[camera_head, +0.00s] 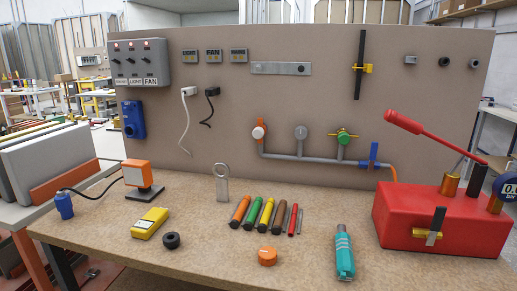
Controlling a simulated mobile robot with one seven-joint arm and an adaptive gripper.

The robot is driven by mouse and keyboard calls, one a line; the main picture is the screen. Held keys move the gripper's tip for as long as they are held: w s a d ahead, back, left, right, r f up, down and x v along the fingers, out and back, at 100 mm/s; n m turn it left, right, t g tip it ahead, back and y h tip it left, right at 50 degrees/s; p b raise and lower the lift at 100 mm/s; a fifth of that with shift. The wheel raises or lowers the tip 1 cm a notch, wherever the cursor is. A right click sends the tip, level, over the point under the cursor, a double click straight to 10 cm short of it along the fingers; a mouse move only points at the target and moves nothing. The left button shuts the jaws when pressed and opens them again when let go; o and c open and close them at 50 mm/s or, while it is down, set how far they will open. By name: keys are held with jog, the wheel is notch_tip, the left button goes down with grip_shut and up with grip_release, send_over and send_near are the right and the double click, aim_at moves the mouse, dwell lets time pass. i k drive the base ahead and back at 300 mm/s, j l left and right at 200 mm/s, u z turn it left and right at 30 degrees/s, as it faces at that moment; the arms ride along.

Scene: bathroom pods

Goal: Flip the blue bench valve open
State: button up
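The blue valve (373,154) sits at the right end of the grey pipe (305,158) on the brown back panel of the bench. Its upright blue part stands across the line of the pipe, with a short blue bar low across it. My gripper is not in view, and nothing covers the valve.
A red pump box (440,222) with a long red lever (430,137) stands right of the valve. A green valve (343,138) is on its left. Colored sticks (258,213), an orange cap (267,256) and a teal tool (344,252) lie on the bench (205,262).

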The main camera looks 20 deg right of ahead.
aim_at(374, 144)
jog(key=z, duration=1.2)
